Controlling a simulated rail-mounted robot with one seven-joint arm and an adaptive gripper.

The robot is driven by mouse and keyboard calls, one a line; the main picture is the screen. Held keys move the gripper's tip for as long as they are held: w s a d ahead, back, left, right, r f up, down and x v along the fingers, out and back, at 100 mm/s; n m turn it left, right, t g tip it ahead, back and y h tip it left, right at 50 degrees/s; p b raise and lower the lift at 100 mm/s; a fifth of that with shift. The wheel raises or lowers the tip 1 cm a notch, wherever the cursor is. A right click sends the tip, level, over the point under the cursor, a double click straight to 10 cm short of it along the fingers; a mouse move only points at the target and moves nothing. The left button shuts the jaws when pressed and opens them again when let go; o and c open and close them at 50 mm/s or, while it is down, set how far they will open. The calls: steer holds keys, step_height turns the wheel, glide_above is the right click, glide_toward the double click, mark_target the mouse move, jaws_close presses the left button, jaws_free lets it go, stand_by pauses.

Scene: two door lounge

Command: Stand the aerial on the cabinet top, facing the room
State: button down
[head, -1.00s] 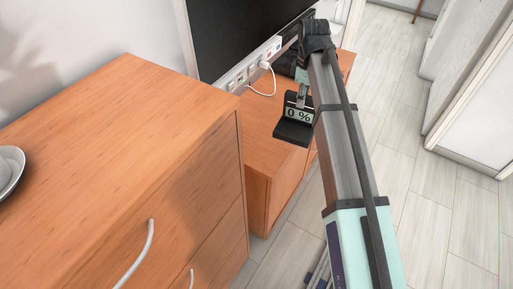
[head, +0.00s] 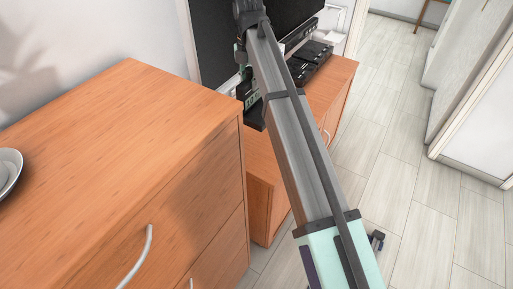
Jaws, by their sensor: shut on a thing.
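The aerial (head: 254,117), a small black stand with a pale green display, is partly hidden behind my arm. My gripper (head: 243,82) is shut on it from above, its fingers only partly visible. The aerial hangs just beyond the right back corner of the taller wooden cabinet (head: 120,120), in front of the low wooden cabinet (head: 335,78).
A black screen (head: 215,40) stands at the wall behind. A black box (head: 311,66) lies on the low cabinet's right part. A grey plate (head: 8,168) sits at the taller cabinet's left edge; the rest of that top is clear. Open tiled floor lies right.

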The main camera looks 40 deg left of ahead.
mark_target(250, 100)
step_height(250, 100, down, 20)
steer(key=p, duration=0.4)
steer(key=shift+r, duration=0.15)
stand_by(0.4)
steer(key=c, duration=0.8)
jaws_free()
steer(key=shift+c, duration=0.2)
step_height(250, 100, up, 12)
steer(key=shift+b, duration=1.25)
